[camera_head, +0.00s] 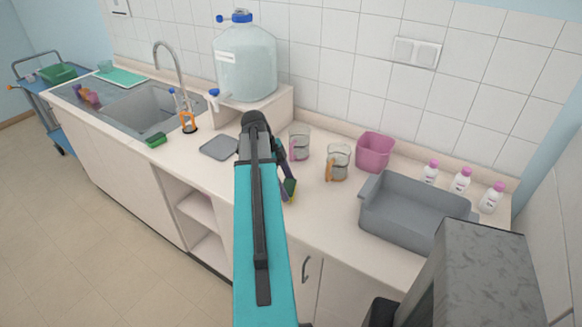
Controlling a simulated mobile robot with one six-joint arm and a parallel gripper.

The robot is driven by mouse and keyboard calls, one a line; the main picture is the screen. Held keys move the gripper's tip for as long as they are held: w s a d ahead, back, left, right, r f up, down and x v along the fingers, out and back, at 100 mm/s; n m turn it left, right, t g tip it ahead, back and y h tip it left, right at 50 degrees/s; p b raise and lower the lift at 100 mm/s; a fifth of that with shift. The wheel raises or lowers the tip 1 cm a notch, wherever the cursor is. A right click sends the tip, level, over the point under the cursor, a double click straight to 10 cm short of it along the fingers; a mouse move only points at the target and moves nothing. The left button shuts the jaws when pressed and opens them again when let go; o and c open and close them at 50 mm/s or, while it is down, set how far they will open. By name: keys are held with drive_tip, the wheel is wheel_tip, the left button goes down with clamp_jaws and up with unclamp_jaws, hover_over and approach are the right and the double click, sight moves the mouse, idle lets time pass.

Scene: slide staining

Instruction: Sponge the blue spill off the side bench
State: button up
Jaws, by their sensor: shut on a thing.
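My gripper (287,181) is shut on a sponge (291,188) with a dark green side and a yellowish edge. The sponge is low over the pale bench (320,212), just right of my teal arm; I cannot tell whether it touches the top. I see no blue spill on the visible bench; my arm hides part of the top. A second green block (155,140), perhaps another sponge, lies at the bench's front edge near the sink.
Two glass beakers (338,160) and a pink tub (375,151) stand behind the gripper. A grey tray (405,215) and several white bottles (461,180) are right. A grey mat (219,147), water jug (245,62) and sink (150,108) are left.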

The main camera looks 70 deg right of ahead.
drive_tip(key=shift+r+p, duration=1.45)
drive_tip(key=shift+r, duration=1.65)
drive_tip(key=shift+s, duration=0.1)
drive_tip(key=shift+w+a+n, duration=0.15)
drive_tip(key=shift+w+n, duration=0.15)
drive_tip(key=shift+w, duration=0.35)
drive_tip(key=w+a+n+t+h+b, duration=0.25)
drive_tip(key=w+a+n, duration=0.65)
drive_tip(key=w, duration=0.6)
drive_tip(key=w+a+n+t+h+b, duration=0.1)
drive_tip(key=w+a+n+t+b, duration=0.15)
drive_tip(key=w+a+n, duration=0.95)
drive_tip(key=w+a+r+n+t+y+b, duration=0.1)
drive_tip(key=w+a+n, duration=0.3)
drive_tip(key=a, duration=0.7)
drive_tip(key=w+a+r+n+t+y+b, duration=0.1)
drive_tip(key=w+a+n+b, duration=0.1)
drive_tip(key=w+a+n, duration=0.2)
drive_tip(key=w+a+r+n+t+y+b, duration=0.1)
drive_tip(key=w+a+n, duration=0.3)
drive_tip(key=w+a, duration=0.5)
drive_tip(key=a+y, duration=0.1)
drive_tip(key=a, duration=0.8)
drive_tip(key=shift+w+a+r+t+b, duration=0.15)
drive_tip(key=shift+w+r+t+b, duration=0.15)
drive_tip(key=shift+r+t+b, duration=0.1)
